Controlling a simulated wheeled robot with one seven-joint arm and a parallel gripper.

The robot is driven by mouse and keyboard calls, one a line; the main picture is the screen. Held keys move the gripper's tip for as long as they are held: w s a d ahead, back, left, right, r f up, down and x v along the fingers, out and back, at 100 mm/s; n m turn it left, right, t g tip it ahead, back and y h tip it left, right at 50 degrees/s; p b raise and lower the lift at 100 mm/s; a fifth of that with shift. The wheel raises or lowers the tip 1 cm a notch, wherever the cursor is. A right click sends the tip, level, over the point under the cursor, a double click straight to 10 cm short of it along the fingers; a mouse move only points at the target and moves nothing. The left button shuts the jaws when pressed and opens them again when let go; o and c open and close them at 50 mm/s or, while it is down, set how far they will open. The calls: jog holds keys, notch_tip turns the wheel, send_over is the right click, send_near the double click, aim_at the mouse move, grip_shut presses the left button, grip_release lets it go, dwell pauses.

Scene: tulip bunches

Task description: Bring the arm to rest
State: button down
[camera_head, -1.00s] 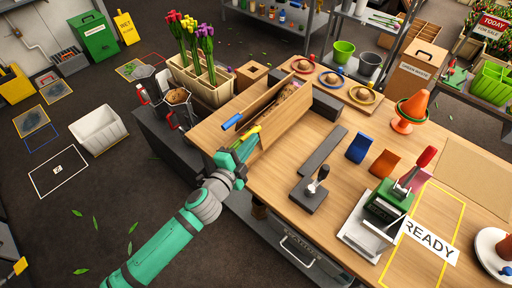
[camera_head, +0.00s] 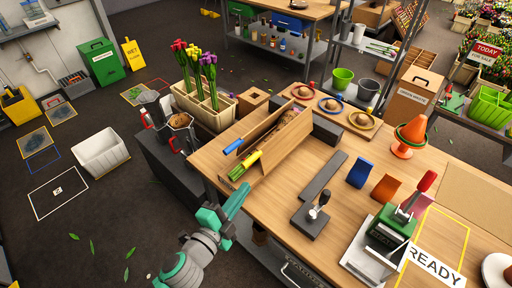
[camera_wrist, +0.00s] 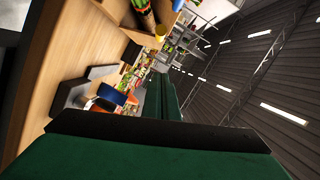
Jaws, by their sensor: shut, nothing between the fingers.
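My gripper (camera_head: 236,200) is shut and empty. In the head view it is at the left front edge of the wooden workbench (camera_head: 279,208), pointing up and to the right, with my teal arm coming in from the bottom. It is apart from the wooden trough (camera_head: 277,153), which lies on the bench with a yellow-wrapped bundle of green stems (camera_head: 243,167) and a blue-handled tool (camera_head: 233,146). In the wrist view the dark green gripper (camera_wrist: 165,100) fills the lower part. The bench top shows tilted at the left there, and the ceiling lights at the right.
A crate of tulips (camera_head: 203,103) and two metal pots (camera_head: 181,131) stand left of the trough. On the bench are a lever stand (camera_head: 312,213), a green press (camera_head: 388,232) and an orange cone (camera_head: 410,134).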

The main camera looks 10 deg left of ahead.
jog(key=s+a+f+n+g+y, duration=0.1)
jog(key=s+f+n, duration=0.4)
jog(key=s, duration=0.4)
jog(key=s+a+f+n+y, duration=0.1)
jog(key=s+f+n+y, duration=0.1)
jog(key=s+f, duration=0.6)
jog(key=s+d+r+n+y, duration=0.1)
jog(key=s+d+n+y, duration=0.2)
jog(key=s+d+n, duration=0.7)
jog(key=shift+s+d+n+t, duration=0.35)
jog(key=shift+s+n, duration=0.25)
jog(key=shift+s, duration=0.5)
jog(key=shift+w, duration=0.1)
